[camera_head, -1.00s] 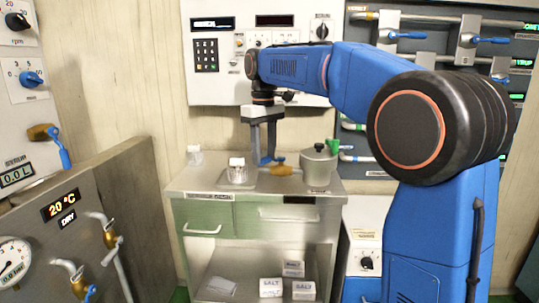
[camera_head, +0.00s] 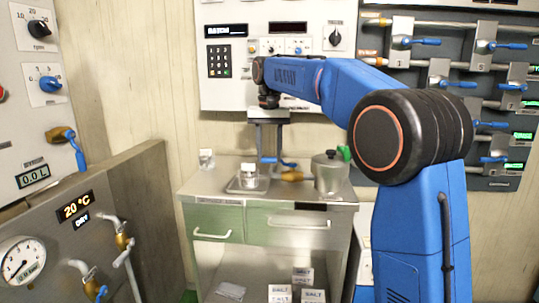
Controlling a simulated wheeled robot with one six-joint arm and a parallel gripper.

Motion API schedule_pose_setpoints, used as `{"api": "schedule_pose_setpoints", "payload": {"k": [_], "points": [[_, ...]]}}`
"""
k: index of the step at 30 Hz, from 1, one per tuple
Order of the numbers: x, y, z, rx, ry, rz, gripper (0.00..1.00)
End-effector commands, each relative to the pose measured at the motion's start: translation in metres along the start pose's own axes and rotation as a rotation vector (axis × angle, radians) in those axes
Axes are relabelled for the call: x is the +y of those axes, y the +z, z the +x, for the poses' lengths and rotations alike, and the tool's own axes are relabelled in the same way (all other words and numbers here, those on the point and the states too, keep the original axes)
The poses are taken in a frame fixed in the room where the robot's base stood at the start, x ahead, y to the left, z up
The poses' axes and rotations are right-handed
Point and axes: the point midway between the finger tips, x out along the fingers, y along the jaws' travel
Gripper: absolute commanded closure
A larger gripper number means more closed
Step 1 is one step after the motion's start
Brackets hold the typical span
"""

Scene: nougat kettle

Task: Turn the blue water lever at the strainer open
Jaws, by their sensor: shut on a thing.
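The blue lever (camera_head: 285,163) belongs to a brass valve (camera_head: 291,175) on the cabinet top, beside a lidded metal pot (camera_head: 331,175). The lever lies nearly flat across the picture. My gripper (camera_head: 269,160) points down from the arm, its fingers at the lever's left part. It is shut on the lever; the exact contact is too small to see. The pot has a black lid knob and a green handle (camera_head: 344,153) at its right.
A glass jar on a tray (camera_head: 232,189) stands left of the valve, with a small jar (camera_head: 206,159) behind. Other blue levers show on the left wall (camera_head: 77,152) and right pipe panel (camera_head: 420,42). Salt boxes (camera_head: 303,275) lie on the shelf below.

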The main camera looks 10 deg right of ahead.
Motion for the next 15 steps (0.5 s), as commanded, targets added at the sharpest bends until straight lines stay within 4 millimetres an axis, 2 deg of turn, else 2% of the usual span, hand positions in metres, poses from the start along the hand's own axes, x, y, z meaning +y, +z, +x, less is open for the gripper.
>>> {"api": "schedule_pose_setpoints", "payload": {"k": [15], "points": [[0.0001,-0.0048,-0.0008,0.002,-0.001,0.06,1.0]]}}
